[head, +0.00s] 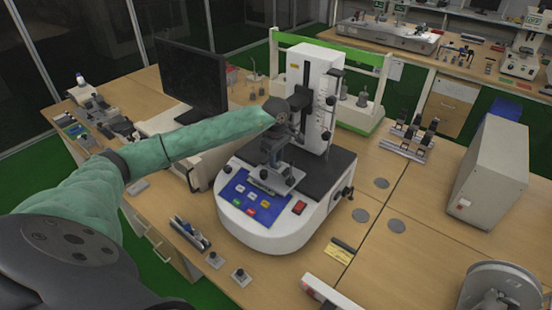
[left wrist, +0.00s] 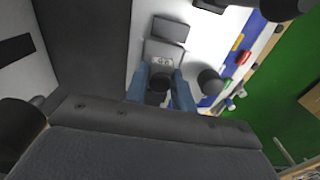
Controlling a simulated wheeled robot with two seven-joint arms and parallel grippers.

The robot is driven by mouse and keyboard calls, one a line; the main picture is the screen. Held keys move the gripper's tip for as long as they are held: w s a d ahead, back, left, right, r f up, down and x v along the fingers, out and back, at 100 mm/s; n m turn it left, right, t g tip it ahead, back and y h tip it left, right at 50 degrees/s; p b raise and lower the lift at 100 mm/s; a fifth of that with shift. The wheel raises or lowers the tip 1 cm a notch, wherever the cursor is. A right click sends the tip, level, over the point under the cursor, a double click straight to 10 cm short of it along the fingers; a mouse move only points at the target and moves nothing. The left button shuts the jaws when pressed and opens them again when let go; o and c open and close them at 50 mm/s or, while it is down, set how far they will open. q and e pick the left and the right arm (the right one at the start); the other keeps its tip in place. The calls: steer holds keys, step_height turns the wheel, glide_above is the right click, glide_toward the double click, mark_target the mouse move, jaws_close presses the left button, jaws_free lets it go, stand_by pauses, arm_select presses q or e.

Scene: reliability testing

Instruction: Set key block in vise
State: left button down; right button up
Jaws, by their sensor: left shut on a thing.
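The vise (head: 276,178) is a grey metal fixture on the front of the white testing machine, beside its blue button panel. My left arm reaches in over the machine, and my left gripper (head: 276,145) is right above the vise. In the left wrist view my left gripper (left wrist: 161,82) has its two blue fingers closed around a small dark piece, likely the key block (left wrist: 159,86). Grey metal parts of the vise (left wrist: 163,52) lie just beyond the fingertips. Whether the block touches the vise cannot be told. My right gripper is not in view.
The white testing machine (head: 258,228) has a tall column (head: 313,85) close behind my gripper. A black monitor (head: 190,78) stands to the left. Small fixtures (head: 190,234) lie at the front edge.

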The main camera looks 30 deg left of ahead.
arm_select(q)
steer(key=shift+f, duration=0.1)
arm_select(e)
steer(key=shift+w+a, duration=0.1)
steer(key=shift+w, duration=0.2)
arm_select(q)
steer(key=c, duration=1.2)
jaws_free()
steer(key=shift+o, duration=0.2)
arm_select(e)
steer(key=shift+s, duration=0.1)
arm_select(q)
steer(key=shift+r, duration=0.25)
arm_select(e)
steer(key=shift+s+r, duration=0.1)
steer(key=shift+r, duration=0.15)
